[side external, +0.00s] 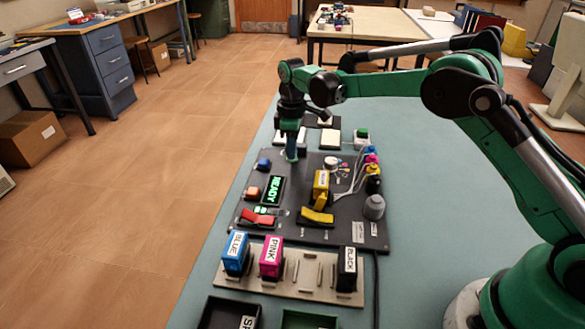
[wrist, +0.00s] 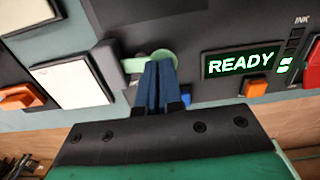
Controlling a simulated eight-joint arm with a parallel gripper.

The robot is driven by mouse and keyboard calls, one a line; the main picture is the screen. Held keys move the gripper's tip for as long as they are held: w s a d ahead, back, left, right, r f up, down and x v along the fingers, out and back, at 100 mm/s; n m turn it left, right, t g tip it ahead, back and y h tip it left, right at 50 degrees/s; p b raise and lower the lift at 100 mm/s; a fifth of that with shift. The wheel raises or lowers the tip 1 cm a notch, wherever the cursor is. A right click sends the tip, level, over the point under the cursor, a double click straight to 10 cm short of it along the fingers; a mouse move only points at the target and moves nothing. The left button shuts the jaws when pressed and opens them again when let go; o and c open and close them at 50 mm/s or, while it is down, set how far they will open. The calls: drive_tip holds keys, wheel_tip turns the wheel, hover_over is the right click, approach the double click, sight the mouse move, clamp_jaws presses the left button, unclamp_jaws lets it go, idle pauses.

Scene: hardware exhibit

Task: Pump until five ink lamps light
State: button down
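My gripper (wrist: 155,85) has its two blue fingers together with nothing visible between them. In the side view my gripper (side external: 291,157) points down at the far end of the dark panel (side external: 300,228). A pale green round-ended part (wrist: 162,60), perhaps the pump, lies at the fingertips and is partly covered by them; I cannot tell whether they touch. The display (wrist: 240,62) glows green with READY. Beside it, the column of lamps (wrist: 291,45) under the label INK looks dark, with a green lit mark (wrist: 284,65) next to it.
A yellow cartridge (side external: 321,184) stands on the panel. Blue (side external: 236,253), pink (side external: 271,257) and black (side external: 347,268) cartridges stand in a rack in front. A blue button (wrist: 185,98) is close to the fingers. A red lever (side external: 257,218) and yellow lever (side external: 317,217) stick up nearby.

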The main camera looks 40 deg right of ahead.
drive_tip(key=shift+f, duration=0.25)
drive_tip(key=shift+r, duration=1.95)
drive_tip(key=shift+f, duration=0.15)
drive_tip(key=shift+f, duration=1.75)
drive_tip(key=shift+r, duration=1.9)
drive_tip(key=shift+f, duration=0.15)
